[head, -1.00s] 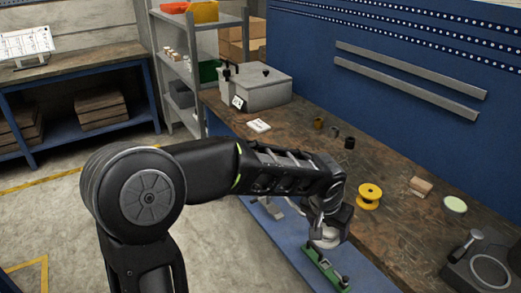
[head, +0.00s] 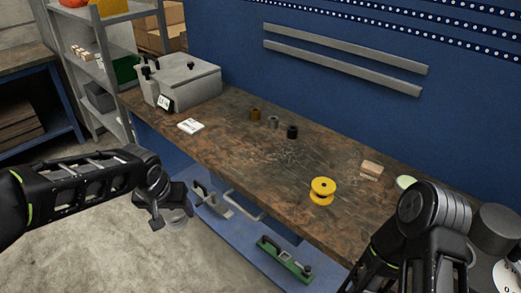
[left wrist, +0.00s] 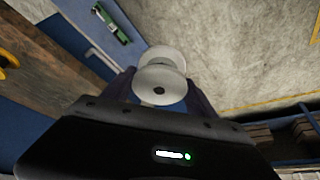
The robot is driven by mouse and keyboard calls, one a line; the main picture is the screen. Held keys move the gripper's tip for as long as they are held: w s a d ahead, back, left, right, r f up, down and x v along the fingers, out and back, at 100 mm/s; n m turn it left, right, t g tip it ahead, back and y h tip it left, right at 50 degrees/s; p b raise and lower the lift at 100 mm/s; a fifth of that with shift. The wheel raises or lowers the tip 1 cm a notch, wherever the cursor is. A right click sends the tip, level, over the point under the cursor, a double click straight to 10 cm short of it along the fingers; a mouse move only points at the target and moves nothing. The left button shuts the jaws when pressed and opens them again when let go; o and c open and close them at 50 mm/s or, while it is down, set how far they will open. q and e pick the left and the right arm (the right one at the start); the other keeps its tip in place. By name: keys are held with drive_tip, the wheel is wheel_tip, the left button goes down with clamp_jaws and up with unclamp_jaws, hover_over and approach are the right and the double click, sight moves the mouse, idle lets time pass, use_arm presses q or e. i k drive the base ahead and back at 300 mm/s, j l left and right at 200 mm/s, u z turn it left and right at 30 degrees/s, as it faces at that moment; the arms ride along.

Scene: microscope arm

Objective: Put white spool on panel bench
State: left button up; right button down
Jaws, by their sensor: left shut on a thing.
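My left gripper (head: 172,207) is shut on the white spool (head: 175,219), which it holds over the floor in front of the bench. In the left wrist view the white spool (left wrist: 161,82) sits between the fingers, with one flange facing the camera. The panel bench (head: 225,150) has a brown worn wooden top with a blue panel behind it. The spool is apart from the bench, off its front left edge. My right arm shows at the lower right, but I cannot make out its gripper.
A yellow spool (head: 322,191), a wooden block (head: 372,169) and small cylinders (head: 273,122) stand on the bench. The middle-left top is clear. A green tool (head: 285,259) lies on the blue lower shelf.

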sight(275, 153)
drive_tip(key=i+j+z, duration=0.15)
drive_tip(key=z, duration=0.25)
drive_tip(key=i+j+z, duration=0.1)
drive_tip(key=j+z, duration=0.25)
drive_tip(key=i+j+z, duration=0.1)
drive_tip(key=z, duration=0.3)
drive_tip(key=j+z, duration=0.55)
drive_tip(key=z, duration=0.15)
drive_tip(key=k+j+z, duration=0.1)
drive_tip(key=j+z, duration=0.2)
